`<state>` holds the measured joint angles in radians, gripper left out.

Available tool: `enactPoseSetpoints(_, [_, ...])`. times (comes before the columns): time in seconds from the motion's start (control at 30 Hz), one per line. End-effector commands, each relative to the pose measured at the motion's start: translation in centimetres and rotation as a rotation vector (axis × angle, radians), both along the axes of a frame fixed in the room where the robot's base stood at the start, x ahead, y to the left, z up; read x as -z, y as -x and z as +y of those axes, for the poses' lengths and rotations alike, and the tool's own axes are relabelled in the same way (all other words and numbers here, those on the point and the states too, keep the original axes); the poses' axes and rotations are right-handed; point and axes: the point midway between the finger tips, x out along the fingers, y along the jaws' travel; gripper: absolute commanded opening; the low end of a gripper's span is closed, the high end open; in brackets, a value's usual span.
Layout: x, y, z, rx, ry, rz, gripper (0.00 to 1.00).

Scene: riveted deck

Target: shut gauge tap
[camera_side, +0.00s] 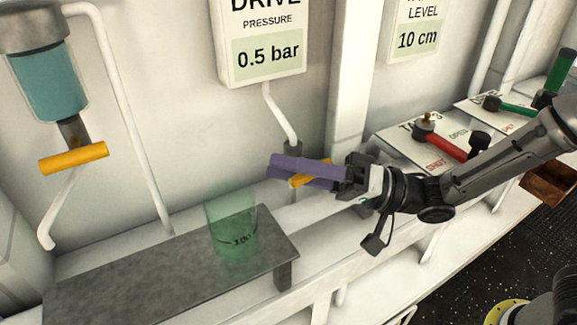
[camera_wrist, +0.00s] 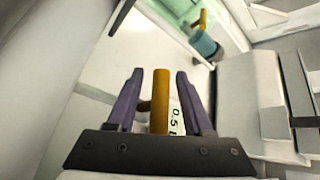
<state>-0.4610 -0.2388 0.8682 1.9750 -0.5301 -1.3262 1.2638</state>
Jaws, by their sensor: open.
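The gauge tap has an orange bar handle (camera_side: 304,180), on the pipe below the drive pressure gauge (camera_side: 267,45), which reads 0.5 bar. My gripper (camera_side: 275,168) has long purple fingers and is open around this handle. In the wrist view the orange handle (camera_wrist: 160,105) stands between the two fingers (camera_wrist: 160,74), with a visible gap on each side. The fingers partly hide the handle and the tap body in the side view.
A teal cylinder (camera_side: 48,88) with another orange handle (camera_side: 73,158) hangs at the left. A green translucent beaker (camera_side: 232,235) stands on a grey shelf (camera_side: 130,275). Red (camera_side: 445,144) and green (camera_side: 517,109) levers sit on panels at the right, near my arm.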

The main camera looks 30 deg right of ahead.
Motion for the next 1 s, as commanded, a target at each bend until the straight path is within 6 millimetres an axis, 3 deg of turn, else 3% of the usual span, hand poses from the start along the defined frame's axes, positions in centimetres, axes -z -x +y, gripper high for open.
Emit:
enactPoseSetpoints(0.23, [-0.02, -0.07, 0.10, 0.001, 0.001, 0.001, 0.51])
enactPoseSetpoints(0.53, [-0.08, -0.04, 0.09, 0.000, -0.001, -0.001, 0.00])
enactPoseSetpoints(0.77, [-0.22, -0.03, 0.10, 0.000, -0.007, -0.005, 0.00])
enactPoseSetpoints(1.0, [-0.58, -0.01, 0.09, -0.003, -0.127, -0.006, 0.00])
